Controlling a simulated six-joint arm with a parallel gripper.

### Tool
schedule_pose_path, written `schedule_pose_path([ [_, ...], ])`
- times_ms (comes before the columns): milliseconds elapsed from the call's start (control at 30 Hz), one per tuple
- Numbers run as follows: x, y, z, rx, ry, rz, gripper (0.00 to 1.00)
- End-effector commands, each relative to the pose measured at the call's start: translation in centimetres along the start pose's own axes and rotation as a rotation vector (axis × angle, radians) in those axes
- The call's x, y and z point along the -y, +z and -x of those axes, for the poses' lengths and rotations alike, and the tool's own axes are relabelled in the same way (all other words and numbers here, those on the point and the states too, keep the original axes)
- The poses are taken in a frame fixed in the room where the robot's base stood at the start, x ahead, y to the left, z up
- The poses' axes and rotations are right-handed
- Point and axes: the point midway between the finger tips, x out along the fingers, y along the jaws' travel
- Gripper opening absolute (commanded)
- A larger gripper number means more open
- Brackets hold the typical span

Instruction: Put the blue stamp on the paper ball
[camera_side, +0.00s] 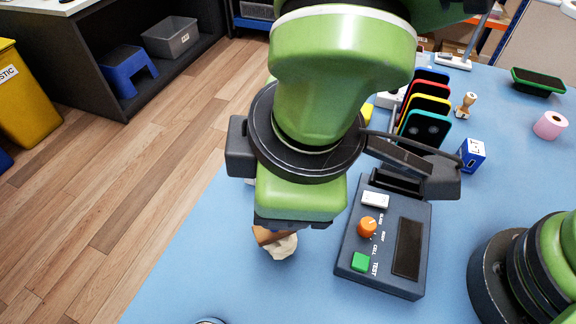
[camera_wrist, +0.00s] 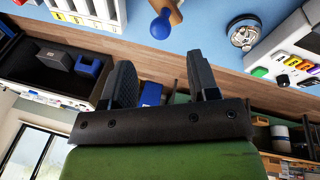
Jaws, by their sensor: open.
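The blue stamp has a round blue knob on a wooden body (camera_wrist: 160,25), at the top of the wrist view. In the side view, a brown wooden piece (camera_side: 266,235), which looks like its body, shows under my gripper. The crumpled off-white paper ball (camera_side: 283,247) is partly covered by this wood and my gripper. I cannot tell whether the stamp rests on the ball or stands beside it. My gripper (camera_wrist: 162,78) is open, its dark fingers apart with nothing between them. In the side view its fingertips are hidden.
The grey tester (camera_side: 352,262) lies right of the ball. Beyond it are a blue labelled block (camera_side: 472,154), a rack of coloured phones (camera_side: 428,108), a wooden stamp (camera_side: 465,103) and a pink roll (camera_side: 550,125).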

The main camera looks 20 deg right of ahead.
Motion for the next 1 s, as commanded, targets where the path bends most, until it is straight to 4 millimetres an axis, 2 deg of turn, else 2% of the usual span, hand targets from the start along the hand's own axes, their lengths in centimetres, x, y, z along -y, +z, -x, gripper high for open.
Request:
schedule_pose_path([
  [100,0.0,-0.1,1.6,-0.004,0.001,0.001,0.55],
  [200,0.0,0.0,2.3,-0.001,0.0,0.001,0.55],
  [467,-0.1,0.0,2.5,0.001,0.0,-0.002,0.55],
  [567,-1.2,0.5,3.2,-0.006,-0.004,-0.05,0.55],
  [633,-3.1,1.6,4.4,-0.018,-0.012,-0.136,0.55],
  [733,-6.8,4.6,7.0,-0.047,-0.027,-0.337,0.55],
  [800,-9.2,7.6,9.1,-0.077,-0.037,-0.509,0.55],
  [900,-11.3,12.2,11.7,-0.131,-0.046,-0.754,0.55],
  [1000,-12.0,16.6,13.8,-0.2,-0.043,-0.987,0.55],
])
